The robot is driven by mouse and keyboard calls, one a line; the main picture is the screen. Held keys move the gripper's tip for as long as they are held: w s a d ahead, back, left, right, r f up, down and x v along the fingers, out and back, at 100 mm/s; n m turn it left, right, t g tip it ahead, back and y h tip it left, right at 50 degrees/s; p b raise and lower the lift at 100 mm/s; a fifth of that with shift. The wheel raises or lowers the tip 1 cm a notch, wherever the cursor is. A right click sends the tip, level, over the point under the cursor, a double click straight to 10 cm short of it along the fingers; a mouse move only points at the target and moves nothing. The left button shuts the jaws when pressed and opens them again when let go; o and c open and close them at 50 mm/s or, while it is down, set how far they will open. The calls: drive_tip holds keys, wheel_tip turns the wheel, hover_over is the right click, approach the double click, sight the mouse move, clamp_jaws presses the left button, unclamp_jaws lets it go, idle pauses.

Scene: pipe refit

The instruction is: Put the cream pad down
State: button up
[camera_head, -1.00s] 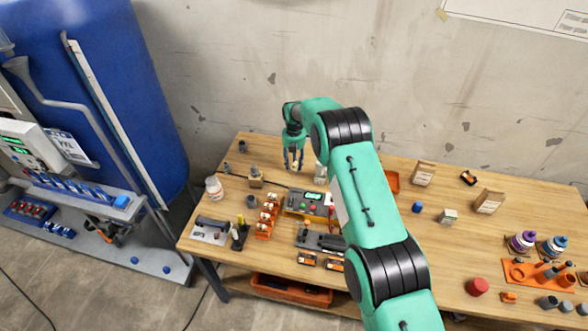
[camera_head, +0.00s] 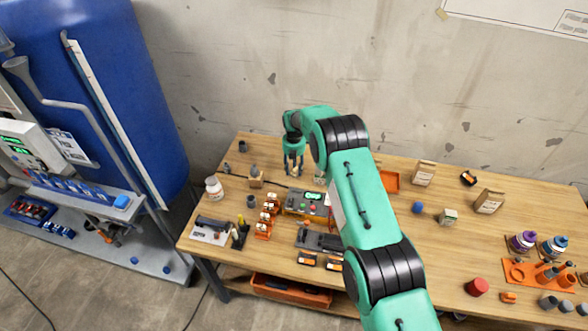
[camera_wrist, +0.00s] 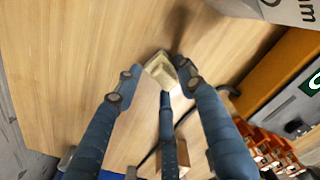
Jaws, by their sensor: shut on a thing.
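The cream pad (camera_wrist: 161,70) is a small pale block between the fingertips of my gripper (camera_wrist: 160,82) in the wrist view. The blue-grey fingers close around it from several sides. Bare wooden tabletop shows beyond the pad; I cannot tell whether the pad touches it. In the head view my gripper (camera_head: 293,172) points down over the back left part of the workbench (camera_head: 270,152), and the pad is too small there to make out clearly.
A grey-white box (camera_wrist: 270,8) and an orange-edged device (camera_wrist: 275,75) lie to the right in the wrist view. In the head view a wooden block (camera_head: 256,182), a white bottle (camera_head: 214,188) and orange holders (camera_head: 266,217) stand nearby. The bench's back left is mostly clear.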

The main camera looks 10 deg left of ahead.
drive_tip(key=shift+f, duration=0.2)
drive_tip(key=o, duration=0.9)
drive_tip(key=shift+o, duration=0.2)
drive_tip(key=shift+r, duration=0.2)
wheel_tip(320, 180, up, 12)
idle(0.4)
